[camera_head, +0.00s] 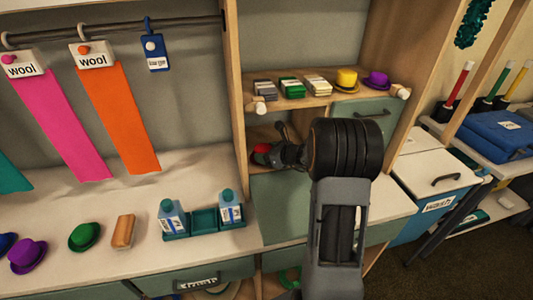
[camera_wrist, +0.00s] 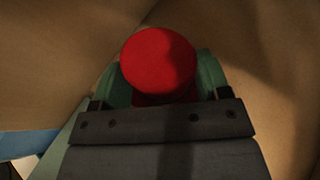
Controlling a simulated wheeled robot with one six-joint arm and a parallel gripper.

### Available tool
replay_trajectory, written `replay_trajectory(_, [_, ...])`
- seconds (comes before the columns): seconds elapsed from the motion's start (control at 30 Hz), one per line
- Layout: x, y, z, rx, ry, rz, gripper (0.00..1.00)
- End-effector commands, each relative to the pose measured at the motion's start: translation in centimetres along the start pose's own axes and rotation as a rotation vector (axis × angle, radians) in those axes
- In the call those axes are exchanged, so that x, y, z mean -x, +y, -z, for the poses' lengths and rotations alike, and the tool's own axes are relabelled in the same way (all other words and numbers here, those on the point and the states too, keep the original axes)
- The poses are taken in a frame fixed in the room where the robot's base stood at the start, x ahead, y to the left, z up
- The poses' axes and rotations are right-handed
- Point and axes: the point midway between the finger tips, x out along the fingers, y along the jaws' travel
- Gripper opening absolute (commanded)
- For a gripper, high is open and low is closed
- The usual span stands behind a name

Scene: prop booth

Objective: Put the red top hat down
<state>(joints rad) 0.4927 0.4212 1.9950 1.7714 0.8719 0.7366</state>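The red top hat (camera_wrist: 158,60) is at the end of my gripper (camera_wrist: 160,92), with its round top facing the wrist camera. The gripper's fingers lie on both sides of it and appear closed on it. In the head view, the hat (camera_head: 262,148) is a small red patch at the left end of my gripper (camera_head: 266,155), inside the open compartment under the hat shelf. My wrist covers part of that compartment. Whether the hat touches the compartment floor cannot be told.
The shelf (camera_head: 315,100) above holds a yellow hat (camera_head: 347,79), a purple hat (camera_head: 377,80) and several stacks. Wooden compartment walls stand close around my gripper. On the counter (camera_head: 130,195) are a green hat (camera_head: 84,236), a brush (camera_head: 124,231) and bottles (camera_head: 172,216).

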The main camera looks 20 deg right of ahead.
Motion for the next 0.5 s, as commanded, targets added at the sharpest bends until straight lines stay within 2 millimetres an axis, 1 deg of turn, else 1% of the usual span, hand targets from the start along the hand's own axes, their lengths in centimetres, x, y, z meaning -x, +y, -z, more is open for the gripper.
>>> replay_trajectory(0.03, [-0.02,0.0,0.04,0.001,0.001,0.0,0.73])
replay_trajectory(0.27, [-0.01,0.02,0.02,0.001,0.001,0.0,0.95])
replay_trajectory(0.5, [0.03,0.0,-0.07,0.0,0.001,0.0,0.95])
